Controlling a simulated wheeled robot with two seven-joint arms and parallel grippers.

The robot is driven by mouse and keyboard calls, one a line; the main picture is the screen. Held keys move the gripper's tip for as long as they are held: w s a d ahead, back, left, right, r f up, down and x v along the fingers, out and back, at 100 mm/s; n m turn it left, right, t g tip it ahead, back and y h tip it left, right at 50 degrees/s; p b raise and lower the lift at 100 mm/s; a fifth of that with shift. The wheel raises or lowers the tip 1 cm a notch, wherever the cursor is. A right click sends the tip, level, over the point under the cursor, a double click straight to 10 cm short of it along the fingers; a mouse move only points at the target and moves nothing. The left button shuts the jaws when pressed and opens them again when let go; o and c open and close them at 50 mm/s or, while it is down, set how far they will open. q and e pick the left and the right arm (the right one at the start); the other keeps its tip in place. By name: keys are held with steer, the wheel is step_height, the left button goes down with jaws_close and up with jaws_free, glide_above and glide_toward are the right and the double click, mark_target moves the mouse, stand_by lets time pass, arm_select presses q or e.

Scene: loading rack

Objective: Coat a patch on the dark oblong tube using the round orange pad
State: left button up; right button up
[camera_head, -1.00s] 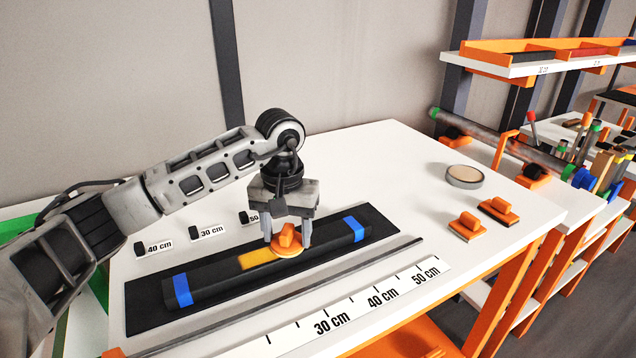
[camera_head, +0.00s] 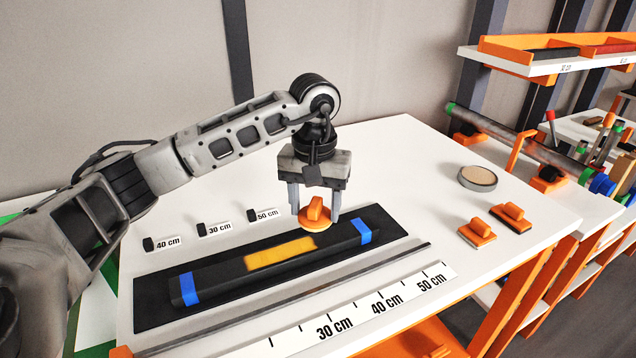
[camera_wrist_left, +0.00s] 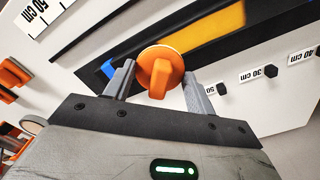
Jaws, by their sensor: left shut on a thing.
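The dark oblong tube (camera_head: 215,282) lies on a black mat (camera_head: 150,315) on the white table, with a blue band near each end. A yellow-orange coated patch (camera_head: 280,252) covers part of its top between the bands; it also shows in the left wrist view (camera_wrist_left: 210,32). My left gripper (camera_head: 314,216) is shut on the handle of the round orange pad (camera_head: 316,222). The left wrist view shows the pad (camera_wrist_left: 160,68) between the fingers. My right gripper is not in view.
Two orange-handled blocks (camera_head: 477,232) (camera_head: 511,217) and a round tan-topped dish (camera_head: 478,178) stand at the table's right. A ruler strip (camera_head: 360,312) and a metal rail run along the front. Small length tags (camera_head: 215,229) stand behind the mat. An orange rack is at right.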

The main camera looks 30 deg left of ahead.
arm_select(q)
steer(key=shift+r+p, duration=0.65)
steer(key=shift+r, duration=0.8)
